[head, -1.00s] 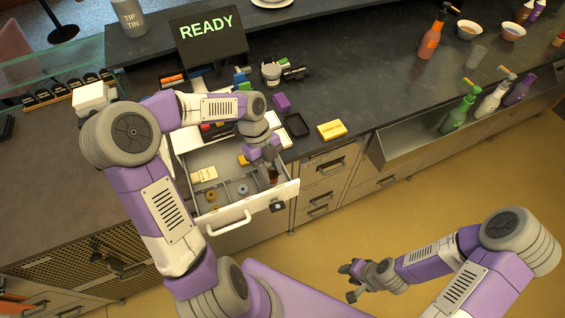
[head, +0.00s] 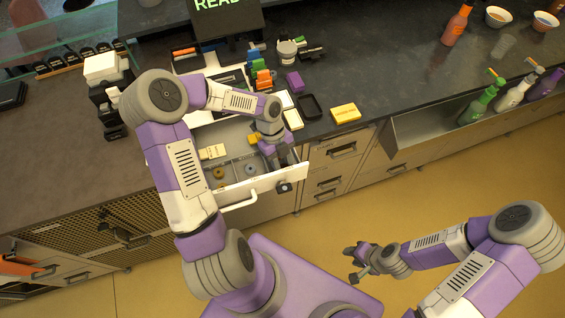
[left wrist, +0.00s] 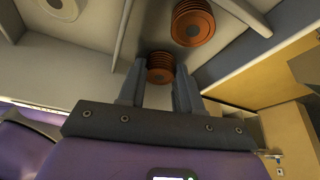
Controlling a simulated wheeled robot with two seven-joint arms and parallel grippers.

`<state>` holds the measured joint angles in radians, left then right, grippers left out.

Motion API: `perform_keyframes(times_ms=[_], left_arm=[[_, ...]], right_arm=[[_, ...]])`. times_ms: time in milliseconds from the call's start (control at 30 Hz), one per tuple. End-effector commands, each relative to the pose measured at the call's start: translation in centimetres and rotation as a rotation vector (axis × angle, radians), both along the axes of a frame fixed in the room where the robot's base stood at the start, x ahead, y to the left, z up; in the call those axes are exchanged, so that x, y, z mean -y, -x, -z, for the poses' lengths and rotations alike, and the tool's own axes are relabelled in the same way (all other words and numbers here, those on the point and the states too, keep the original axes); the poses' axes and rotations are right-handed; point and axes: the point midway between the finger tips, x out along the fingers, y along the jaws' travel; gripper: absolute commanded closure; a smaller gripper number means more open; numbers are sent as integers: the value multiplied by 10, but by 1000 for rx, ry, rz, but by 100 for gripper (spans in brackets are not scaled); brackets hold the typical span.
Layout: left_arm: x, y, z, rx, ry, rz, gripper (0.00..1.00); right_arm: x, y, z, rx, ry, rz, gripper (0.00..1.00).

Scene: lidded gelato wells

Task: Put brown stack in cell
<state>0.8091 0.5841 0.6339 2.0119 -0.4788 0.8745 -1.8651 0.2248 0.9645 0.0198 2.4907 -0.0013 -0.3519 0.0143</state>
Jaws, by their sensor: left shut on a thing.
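My left gripper (head: 283,163) reaches down into the open drawer (head: 262,186), near its front right corner. In the left wrist view the left gripper (left wrist: 158,78) is shut on a brown stack (left wrist: 160,68) of ribbed discs. A second, similar orange-brown stack (left wrist: 192,22) stands in the drawer just beyond it, apart from the fingers. Thin dividers (left wrist: 121,35) split the drawer floor into cells. In the head view the gripper hides both stacks. I cannot tell whether the held stack touches the floor. My right gripper (head: 356,264) is open and empty above the yellow floor.
The drawer also holds a tan ring (head: 218,173), a grey ring (head: 250,170) and a cream box (head: 213,152). A yellow box (head: 345,113) and a black tray (head: 311,106) lie on the counter behind. The drawer's front wall is close to the left gripper.

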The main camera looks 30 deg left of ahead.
Motion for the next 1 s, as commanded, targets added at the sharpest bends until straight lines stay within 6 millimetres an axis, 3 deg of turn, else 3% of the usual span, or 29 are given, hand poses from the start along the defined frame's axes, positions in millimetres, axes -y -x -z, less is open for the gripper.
perform_keyframes(times_ms=[200,233,267,667,1000], left_arm=[[0,0,3,0,0,0,99],[0,0,3,0,0,0,61],[0,0,2,0,0,0,56],[-2,-1,-5,1,-2,-1,55],[-25,-13,-67,4,-4,-3,55]], right_arm=[[0,0,2,0,0,0,60],[0,0,2,0,0,0,60],[0,0,1,0,0,0,60],[0,0,-1,0,0,0,60],[0,0,-6,0,0,0,60]])
